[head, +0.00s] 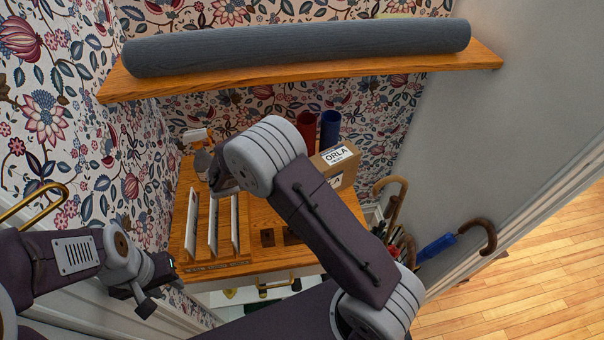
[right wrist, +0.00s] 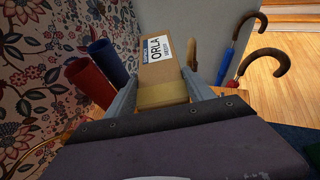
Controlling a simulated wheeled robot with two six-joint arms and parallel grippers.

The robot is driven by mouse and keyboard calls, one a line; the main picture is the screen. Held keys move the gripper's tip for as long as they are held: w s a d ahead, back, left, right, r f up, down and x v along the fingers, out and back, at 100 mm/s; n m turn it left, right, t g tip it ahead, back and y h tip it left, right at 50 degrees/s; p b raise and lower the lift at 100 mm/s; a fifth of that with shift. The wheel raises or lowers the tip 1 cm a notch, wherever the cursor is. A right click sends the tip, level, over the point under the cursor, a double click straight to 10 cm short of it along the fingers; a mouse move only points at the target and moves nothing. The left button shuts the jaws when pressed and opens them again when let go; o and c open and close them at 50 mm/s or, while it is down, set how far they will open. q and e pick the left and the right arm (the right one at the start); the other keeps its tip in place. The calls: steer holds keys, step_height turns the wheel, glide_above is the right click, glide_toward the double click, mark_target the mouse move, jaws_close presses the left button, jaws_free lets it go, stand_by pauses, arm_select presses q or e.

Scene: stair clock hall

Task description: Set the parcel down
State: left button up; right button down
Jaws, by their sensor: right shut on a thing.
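The parcel is a brown cardboard box with white ORLA labels (head: 340,157), at the back right of the wooden top (head: 262,218) in the head view. In the right wrist view the parcel (right wrist: 157,72) sits between the two grey fingers of my right gripper (right wrist: 163,92), which is shut on it. My right forearm and wrist hide that gripper and part of the parcel in the head view. I cannot tell whether the parcel touches the wood. My left gripper (head: 148,284) is at the lower left, away from the parcel; its finger opening is unclear.
A red tube (head: 307,128) and a blue tube (head: 330,128) stand behind the parcel. White upright sheets (head: 213,220) stand at left. A shelf (head: 300,75) with a grey roll (head: 300,45) hangs above. Umbrellas (head: 437,247) stand at right by the wall.

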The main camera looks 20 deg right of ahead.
steer(key=shift+w+a+f, duration=0.2)
steer(key=shift+w+a, duration=0.05)
steer(key=shift+w, duration=0.25)
steer(key=shift+a, duration=0.15)
arm_select(q)
steer(key=shift+s+a+r+p, duration=0.1)
steer(key=shift+s+r+p, duration=0.2)
steer(key=shift+r, duration=0.15)
arm_select(e)
step_height(320, 180, down, 4)
steer(key=shift+f, duration=0.1)
steer(key=shift+f, duration=0.15)
steer(key=shift+c, duration=1.9)
jaws_free()
